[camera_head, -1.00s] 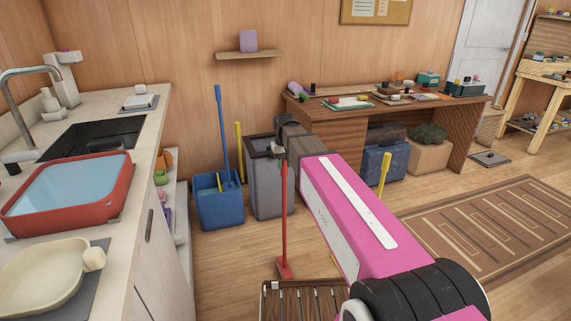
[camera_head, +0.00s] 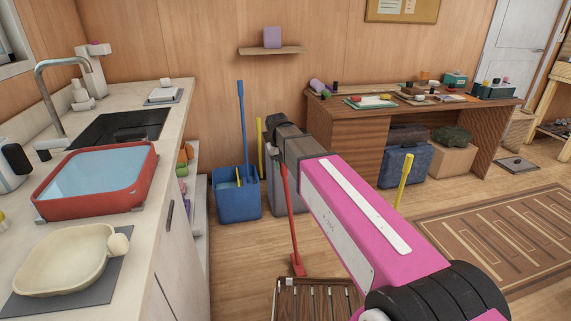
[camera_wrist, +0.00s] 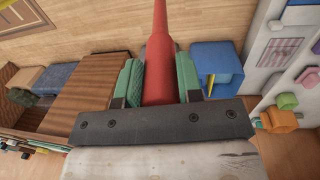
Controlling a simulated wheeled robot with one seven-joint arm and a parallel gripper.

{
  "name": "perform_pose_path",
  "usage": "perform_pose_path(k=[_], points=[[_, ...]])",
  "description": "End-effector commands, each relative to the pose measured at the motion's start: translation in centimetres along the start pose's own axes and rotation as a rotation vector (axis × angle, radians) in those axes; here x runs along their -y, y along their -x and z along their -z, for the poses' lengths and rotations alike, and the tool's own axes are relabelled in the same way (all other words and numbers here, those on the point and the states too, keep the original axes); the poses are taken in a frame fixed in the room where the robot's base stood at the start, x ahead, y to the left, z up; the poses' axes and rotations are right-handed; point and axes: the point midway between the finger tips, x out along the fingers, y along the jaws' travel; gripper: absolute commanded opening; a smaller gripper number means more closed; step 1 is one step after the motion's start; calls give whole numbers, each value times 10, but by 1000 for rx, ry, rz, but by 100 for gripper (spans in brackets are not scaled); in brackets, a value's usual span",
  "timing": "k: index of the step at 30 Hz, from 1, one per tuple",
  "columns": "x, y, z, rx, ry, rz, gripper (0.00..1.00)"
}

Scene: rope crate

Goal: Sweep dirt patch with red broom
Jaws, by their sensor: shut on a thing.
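The red broom (camera_head: 292,225) hangs below my gripper (camera_wrist: 160,82), with its handle slightly tilted and its head (camera_head: 298,266) low, at or near the wooden floor. I cannot tell whether the head touches the floor. In the wrist view the green finger pads are shut on the red handle (camera_wrist: 160,45) from both sides. In the head view the fingers are mostly hidden behind the dark end of my arm. I cannot make out a dirt patch in either view.
A blue bin (camera_head: 237,206) with sticks and a grey bin (camera_head: 280,197) stand behind the broom. A brown slatted box (camera_head: 290,303) is just in front of it. The counter (camera_head: 150,225) is at left, a desk (camera_head: 348,150) behind right. Floor at right holds a patterned rug (camera_head: 500,235).

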Motion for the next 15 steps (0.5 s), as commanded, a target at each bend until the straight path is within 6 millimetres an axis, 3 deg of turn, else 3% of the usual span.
perform_pose_path(k=[10, 15], points=[[0, 1, 0, 0, 0, -2, 0], [13, 2, 0, 0, 2, -1, 0]])
